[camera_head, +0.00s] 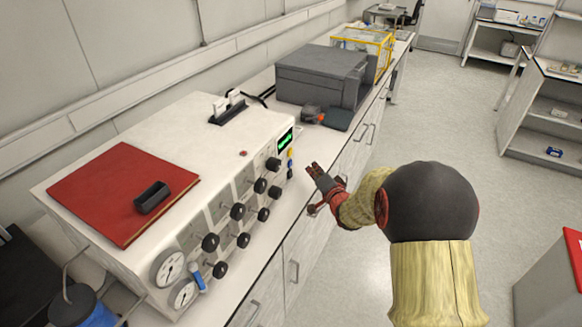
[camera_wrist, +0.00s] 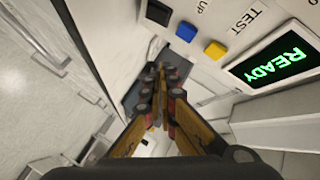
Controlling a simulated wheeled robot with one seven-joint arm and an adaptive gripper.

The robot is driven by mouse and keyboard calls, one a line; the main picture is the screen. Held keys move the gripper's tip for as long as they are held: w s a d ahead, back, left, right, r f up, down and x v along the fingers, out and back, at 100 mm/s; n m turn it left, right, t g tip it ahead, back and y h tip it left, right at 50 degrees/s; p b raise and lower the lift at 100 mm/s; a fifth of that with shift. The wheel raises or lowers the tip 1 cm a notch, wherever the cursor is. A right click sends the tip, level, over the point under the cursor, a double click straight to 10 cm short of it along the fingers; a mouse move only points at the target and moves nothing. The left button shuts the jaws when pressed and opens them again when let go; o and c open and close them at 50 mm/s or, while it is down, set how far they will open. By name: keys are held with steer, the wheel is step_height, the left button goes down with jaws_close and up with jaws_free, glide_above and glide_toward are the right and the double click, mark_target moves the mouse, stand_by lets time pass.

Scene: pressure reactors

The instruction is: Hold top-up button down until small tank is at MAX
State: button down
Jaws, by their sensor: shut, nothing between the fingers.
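The white machine (camera_head: 215,160) on the bench has a small green-lit screen (camera_head: 285,140), which reads READY in the wrist view (camera_wrist: 280,60). Below the screen are a yellow button (camera_wrist: 215,49) labelled TEST and a blue button (camera_wrist: 186,31) whose cut-off label ends in UP. In the head view the blue button (camera_head: 290,163) is tiny. My gripper (camera_head: 314,168) is shut and empty, just right of these buttons and apart from the panel. In the wrist view its fingertips (camera_wrist: 157,68) are together, below and left of the blue button. I cannot identify the small tank or its MAX mark.
Black knobs (camera_head: 237,211) and gauges (camera_head: 168,268) line the machine's front. A red folder (camera_head: 123,193) with a black object (camera_head: 152,197) lies on top. A grey printer (camera_head: 320,77) stands behind on the bench. Floor (camera_head: 440,110) to the right is clear.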

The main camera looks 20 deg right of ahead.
steer(key=shift+w+a+b, duration=0.25)
steer(key=shift+w+a, duration=0.4)
steer(key=shift+w, duration=0.2)
steer(key=shift+w+a+b, duration=0.2)
steer(key=shift+w+a, duration=0.45)
steer(key=shift+w, duration=0.15)
steer(key=shift+w+a, duration=0.1)
steer(key=shift+w, duration=0.05)
steer(key=shift+w+a, duration=0.15)
steer(key=shift+w, duration=0.05)
steer(key=shift+w+a+b, duration=0.3)
steer(key=shift+w, duration=0.05)
stand_by(1.6)
steer(key=shift+s+d, duration=0.55)
steer(key=shift+s, duration=0.15)
steer(key=s+d+p, duration=0.1)
steer(key=s, duration=0.1)
steer(key=s+d+p, duration=0.1)
steer(key=s+d, duration=0.1)
stand_by(0.5)
